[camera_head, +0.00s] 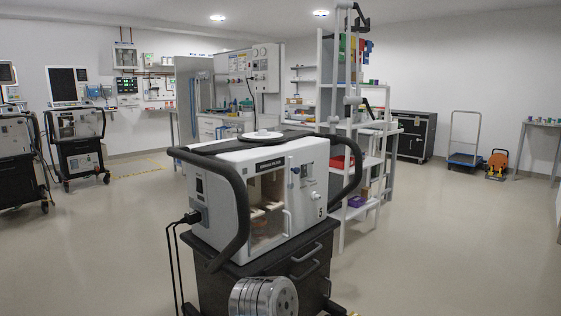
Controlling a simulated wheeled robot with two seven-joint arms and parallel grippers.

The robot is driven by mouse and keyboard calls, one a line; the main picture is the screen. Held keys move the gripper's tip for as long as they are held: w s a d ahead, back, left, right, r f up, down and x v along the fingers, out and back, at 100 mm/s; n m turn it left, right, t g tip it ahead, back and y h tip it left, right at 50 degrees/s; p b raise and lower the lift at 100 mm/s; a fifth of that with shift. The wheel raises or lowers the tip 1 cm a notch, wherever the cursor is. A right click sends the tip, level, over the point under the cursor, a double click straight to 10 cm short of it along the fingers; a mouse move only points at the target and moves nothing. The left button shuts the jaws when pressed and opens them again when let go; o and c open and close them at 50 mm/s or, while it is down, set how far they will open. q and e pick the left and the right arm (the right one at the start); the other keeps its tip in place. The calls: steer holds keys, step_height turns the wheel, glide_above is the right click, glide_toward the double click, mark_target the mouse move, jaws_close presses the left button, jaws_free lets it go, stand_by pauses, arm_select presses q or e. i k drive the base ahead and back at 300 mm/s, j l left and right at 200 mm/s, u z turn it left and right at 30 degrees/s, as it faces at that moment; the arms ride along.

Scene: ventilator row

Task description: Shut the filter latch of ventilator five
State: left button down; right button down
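Ventilator five (222,228) stands in the middle of the camera_head view, a white box with dark curved side handles on a black drawer cart (245,283). A small digit that looks like 5 shows on its right front edge. Its front has a window (265,200) with pale parts behind it and a white bar handle (287,223) at the window's lower right. Small knobs and fittings (314,196) sit on the panel to the right. I cannot tell which part is the filter latch, or how it stands.
Other ventilators on carts (79,125) stand at the left. A white shelf rack (345,160) stands close behind ventilator five. A black cabinet (411,136) and a blue trolley (465,160) are at the back right. The floor (450,250) at the right is clear.

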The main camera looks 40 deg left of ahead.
mark_target(296, 170)
steer(key=i+l+u, duration=0.1)
steer(key=i+u, duration=0.25)
steer(key=i, duration=0.15)
steer(key=i+l+u, duration=0.2)
steer(key=i+u, duration=0.15)
steer(key=i, duration=0.15)
steer(key=i+l+u, duration=0.8)
steer(key=l, duration=0.3)
steer(key=l+u, duration=0.25)
steer(key=l, duration=0.15)
steer(key=i+l+u, duration=0.2)
steer(key=l, duration=0.25)
steer(key=l+u, duration=0.25)
steer(key=l, duration=0.2)
